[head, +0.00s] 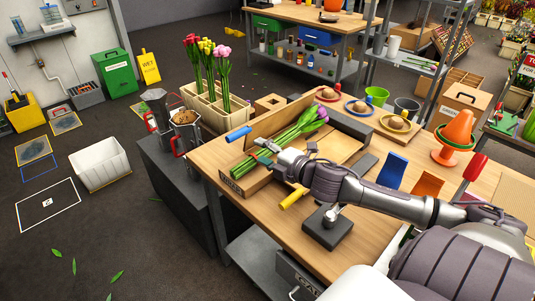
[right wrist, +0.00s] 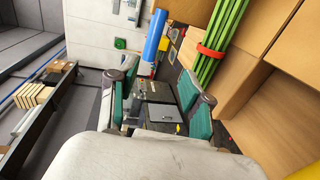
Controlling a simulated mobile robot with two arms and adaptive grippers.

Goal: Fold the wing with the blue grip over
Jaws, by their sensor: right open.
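The blue grip (head: 238,133) sticks out at the left end of an upright wooden wing (head: 279,117) on the far side of the wrapping stand. It also shows in the right wrist view (right wrist: 155,35), ahead of my fingers. A bunch of purple tulips (head: 318,114) lies in the stand, green stems toward the left; a red band is around the stems (right wrist: 210,50) in the right wrist view. A yellow grip (head: 293,199) is on the near side. My right gripper (head: 266,153) is open and empty, over the stem end, apart from the blue grip. My left gripper is out of view.
A crate of upright tulips (head: 212,107) and two metal pots with red handles (head: 185,130) stand left of the workbench (head: 262,220). Plates with brown mounds (head: 362,107) and an orange cone (head: 457,130) are on the right. A dark block (head: 327,228) sits near the front.

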